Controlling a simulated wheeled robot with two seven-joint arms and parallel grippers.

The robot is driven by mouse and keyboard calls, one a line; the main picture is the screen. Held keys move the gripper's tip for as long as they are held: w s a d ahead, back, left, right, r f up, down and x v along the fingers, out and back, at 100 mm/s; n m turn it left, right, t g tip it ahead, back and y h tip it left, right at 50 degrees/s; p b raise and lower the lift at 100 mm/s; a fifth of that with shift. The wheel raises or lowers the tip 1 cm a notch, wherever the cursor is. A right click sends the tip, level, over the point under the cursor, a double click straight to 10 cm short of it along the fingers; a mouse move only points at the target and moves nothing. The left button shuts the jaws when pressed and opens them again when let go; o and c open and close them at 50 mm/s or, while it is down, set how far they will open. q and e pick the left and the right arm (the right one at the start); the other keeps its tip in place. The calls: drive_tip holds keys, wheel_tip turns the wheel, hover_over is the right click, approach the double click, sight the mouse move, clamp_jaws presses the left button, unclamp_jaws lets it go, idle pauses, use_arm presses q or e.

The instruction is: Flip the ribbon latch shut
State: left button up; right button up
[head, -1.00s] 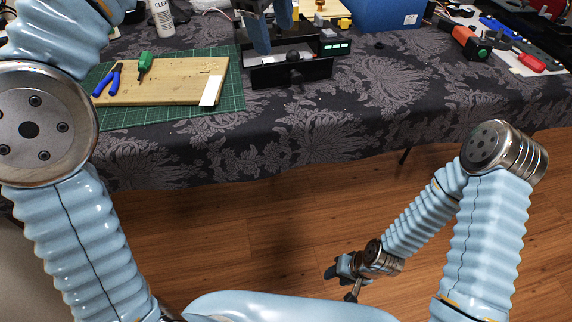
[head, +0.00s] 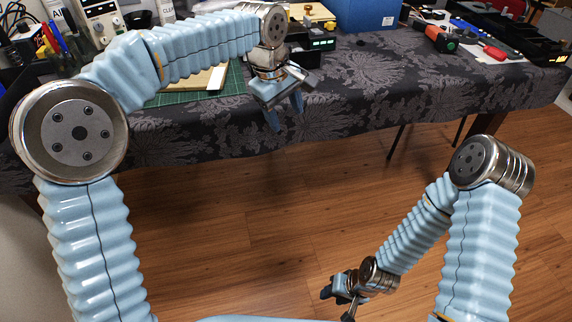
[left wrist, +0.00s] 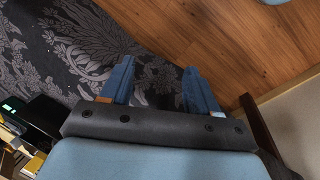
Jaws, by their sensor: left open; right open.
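No ribbon latch can be made out. The black panel box (head: 320,44) with green lit displays stands on the table, mostly hidden behind my left arm and gripper. Part of a black box with a green light (left wrist: 12,106) shows at the left edge of the left wrist view. My left gripper (head: 286,118) is open and empty, pointing down by the table's front edge, in front of the box. In the left wrist view its two fingers (left wrist: 159,66) are apart with only cloth and floor beyond. My right gripper (head: 340,294) is open, low over the floor, away from the table.
A green cutting mat (head: 180,98) and wooden board (head: 212,78), partly covered by my left arm, lie left of the box. A blue bin (head: 365,14) stands behind it. An orange-black tool (head: 437,38) lies right. The patterned cloth (head: 400,85) at front right is clear.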

use_arm(q)
wheel_tip(320, 180, down, 15)
drive_tip(key=m+h, duration=0.1)
drive_tip(key=m, duration=0.1)
drive_tip(key=shift+s+d+r+m+g, duration=0.2)
drive_tip(key=shift+s+d+m+g, duration=0.05)
drive_tip(key=shift+m+g, duration=0.05)
